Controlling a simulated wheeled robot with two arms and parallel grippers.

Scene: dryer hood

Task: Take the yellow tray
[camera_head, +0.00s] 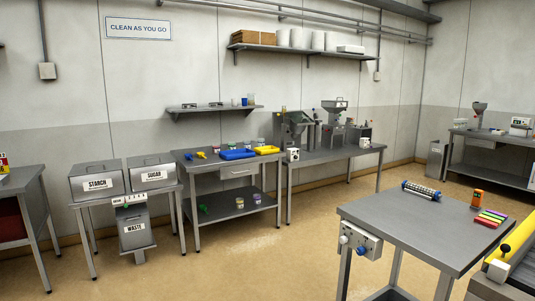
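A small yellow tray (266,150) lies on the top of a grey metal table (205,161) against the back wall, near that table's right end. A blue tray (237,155) lies just to its left. The yellow tray is far off and small in view, and I cannot tell whether it holds anything. Neither of my grippers shows in the head view.
A grey table (400,222) stands front right, with a cylinder (421,193), an orange device (477,199) and coloured bars on it. Bins labelled starch (97,182) and sugar (153,174) stand left of the tray's table. The floor (240,260) ahead is clear.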

